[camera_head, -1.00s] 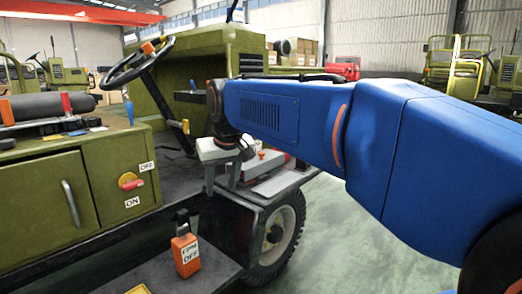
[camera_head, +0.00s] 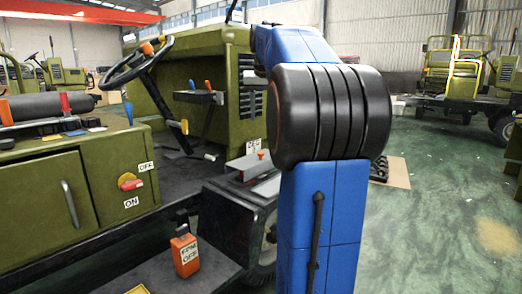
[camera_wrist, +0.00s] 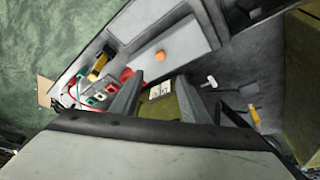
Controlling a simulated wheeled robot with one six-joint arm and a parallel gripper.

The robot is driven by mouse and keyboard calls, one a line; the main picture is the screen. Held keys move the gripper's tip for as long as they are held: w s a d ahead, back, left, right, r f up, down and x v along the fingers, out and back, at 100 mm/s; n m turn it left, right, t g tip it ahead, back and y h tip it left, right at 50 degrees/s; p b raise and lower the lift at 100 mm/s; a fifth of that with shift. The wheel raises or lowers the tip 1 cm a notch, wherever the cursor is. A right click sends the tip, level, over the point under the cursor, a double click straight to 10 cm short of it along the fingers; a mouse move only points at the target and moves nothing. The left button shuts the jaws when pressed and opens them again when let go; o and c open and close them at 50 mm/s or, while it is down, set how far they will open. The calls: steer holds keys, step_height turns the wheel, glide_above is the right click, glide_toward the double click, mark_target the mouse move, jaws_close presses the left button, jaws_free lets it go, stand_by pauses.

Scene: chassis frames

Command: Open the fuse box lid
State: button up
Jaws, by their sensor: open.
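A flat grey cover with an orange knob (camera_wrist: 160,56) lies ahead of my gripper in the wrist view; it looks like the fuse box lid, though I cannot be sure. It also shows in the head view as a grey panel with an orange knob (camera_head: 262,154), partly hidden by my arm. My gripper (camera_wrist: 160,82) is open, its two grey fingers apart. An olive surface with a white label (camera_wrist: 160,93) shows between the fingers, with nothing gripped. The knob is beyond the fingertips and apart from them. In the head view my gripper is hidden behind my blue arm.
Red, teal and white small parts (camera_wrist: 98,92) and a yellow piece (camera_wrist: 99,66) sit left of the cover. Levers (camera_wrist: 210,82) stand at right. The olive vehicle has a cabinet (camera_head: 45,205), steering wheel (camera_head: 136,62) and orange box (camera_head: 185,252). Open floor lies right.

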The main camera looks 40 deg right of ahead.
mark_target(261, 153)
steer(key=x, duration=1.6)
steer(key=shift+w+f, duration=0.15)
steer(key=shift+f, duration=0.2)
jaws_close()
